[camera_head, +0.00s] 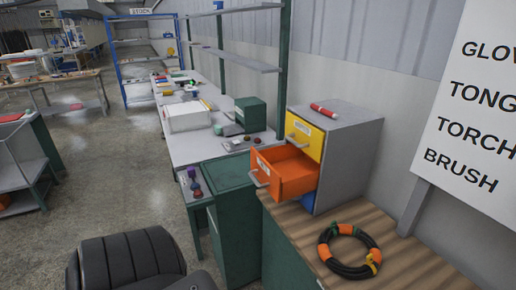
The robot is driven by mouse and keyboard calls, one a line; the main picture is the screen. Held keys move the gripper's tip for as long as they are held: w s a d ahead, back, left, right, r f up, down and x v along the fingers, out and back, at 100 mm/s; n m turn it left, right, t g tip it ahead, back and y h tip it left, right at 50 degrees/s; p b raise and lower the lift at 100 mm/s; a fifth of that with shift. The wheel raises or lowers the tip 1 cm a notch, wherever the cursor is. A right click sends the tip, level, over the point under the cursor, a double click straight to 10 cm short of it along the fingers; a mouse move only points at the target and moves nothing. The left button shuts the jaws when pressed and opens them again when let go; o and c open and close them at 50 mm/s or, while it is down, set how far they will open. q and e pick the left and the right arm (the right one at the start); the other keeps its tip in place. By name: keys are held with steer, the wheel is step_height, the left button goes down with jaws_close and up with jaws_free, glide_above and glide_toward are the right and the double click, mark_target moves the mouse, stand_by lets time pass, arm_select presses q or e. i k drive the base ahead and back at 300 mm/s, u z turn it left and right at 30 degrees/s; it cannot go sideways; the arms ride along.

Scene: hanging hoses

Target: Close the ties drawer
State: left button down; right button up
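A small grey cabinet (352,150) stands on the wooden top against the wall. Its orange middle drawer (290,178) is pulled well out toward the left, with a metal handle (260,178) and a small label on its front. I cannot read that label, so I cannot tell if this is the ties drawer. The yellow upper drawer (304,138) looks shut and also has a handle and a label. A blue lower drawer (308,198) is partly hidden under the orange one. Neither of my grippers is in view.
A coiled black hose with orange and green bands (349,251) lies on the wooden top (410,262) in front of the cabinet. A red cylinder (324,110) lies on the cabinet. A black padded seat (128,262) is at the bottom left. A green cabinet (234,190) stands left of the drawer.

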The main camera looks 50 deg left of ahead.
mark_target(286, 172)
steer(key=u, duration=1.65)
steer(key=k, duration=0.5)
steer(key=z, duration=1)
steer(key=i, duration=0.65)
steer(key=u, duration=0.15)
